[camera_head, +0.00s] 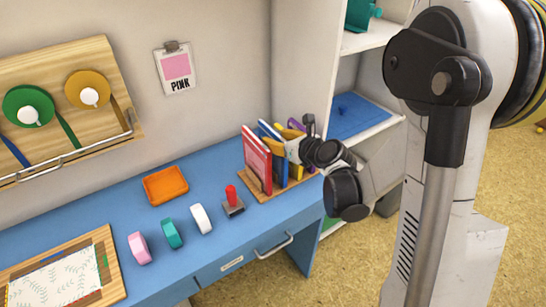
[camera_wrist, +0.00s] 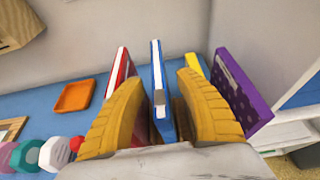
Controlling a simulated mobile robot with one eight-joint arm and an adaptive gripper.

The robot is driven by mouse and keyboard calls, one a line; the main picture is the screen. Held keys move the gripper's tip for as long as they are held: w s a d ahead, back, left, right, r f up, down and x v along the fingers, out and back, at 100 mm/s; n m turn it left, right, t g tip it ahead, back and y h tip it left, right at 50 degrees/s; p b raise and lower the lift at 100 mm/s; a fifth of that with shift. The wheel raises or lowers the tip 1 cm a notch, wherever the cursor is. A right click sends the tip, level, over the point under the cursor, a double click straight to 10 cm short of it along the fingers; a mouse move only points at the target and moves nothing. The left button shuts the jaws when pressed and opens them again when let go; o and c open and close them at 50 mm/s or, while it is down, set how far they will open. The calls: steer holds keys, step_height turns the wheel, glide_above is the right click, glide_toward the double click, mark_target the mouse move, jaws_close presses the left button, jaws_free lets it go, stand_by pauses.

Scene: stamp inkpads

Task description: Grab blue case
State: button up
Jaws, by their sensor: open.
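The blue case (camera_wrist: 157,75) stands upright in a row of thin cases in the wrist view. My gripper (camera_wrist: 158,95) is open, with one yellow finger on each side of the blue case; I cannot tell whether either finger touches it. A red case (camera_wrist: 119,75) stands to its left, and a yellow case (camera_wrist: 196,66) and a purple case (camera_wrist: 240,92) stand to its right. In the head view the blue case (camera_head: 268,130) shows partly behind the red case (camera_head: 257,160), and my gripper (camera_head: 292,138) is at the row from the right.
The cases stand on a wooden holder (camera_head: 264,195) at the right end of the blue desk (camera_head: 110,213). A red-handled stamp (camera_head: 232,199), several tape rolls and an orange tray (camera_head: 165,185) lie to the left. A white shelf (camera_head: 365,42) stands close on the right.

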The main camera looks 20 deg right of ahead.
steer(key=shift+x, duration=1.2)
steer(key=shift+s, duration=0.1)
jaws_close()
